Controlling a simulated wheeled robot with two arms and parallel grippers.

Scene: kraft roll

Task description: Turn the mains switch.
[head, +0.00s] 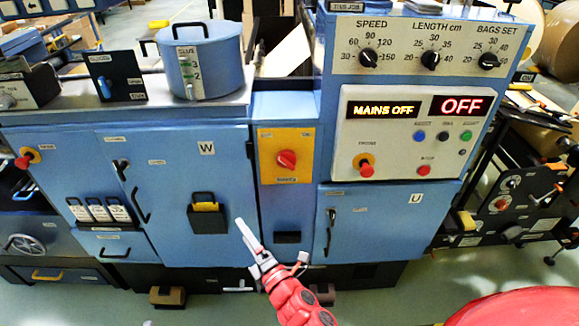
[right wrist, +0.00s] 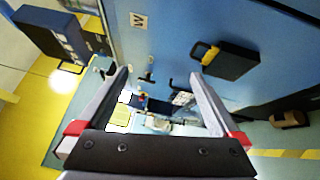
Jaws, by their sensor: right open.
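The mains switch (head: 287,160) is a red rotary knob on a yellow plate, in the narrow blue panel at the middle of the machine in the head view. The display (head: 383,109) to its right reads "MAINS OFF", and a second display (head: 461,106) reads "OFF". My right gripper (head: 247,234) is below and a little left of the switch, apart from it, in front of the cabinet. In the right wrist view the right gripper (right wrist: 160,74) is open, with nothing between its fingers. The switch cannot be made out there. My left gripper is not in view.
A blue glue pot (head: 202,62) stands on the machine top at left. The W door (head: 165,180) carries a black pocket (head: 208,218), also in the right wrist view (right wrist: 225,60). A red emergency knob (head: 367,169) sits right of the switch. Open floor lies in front.

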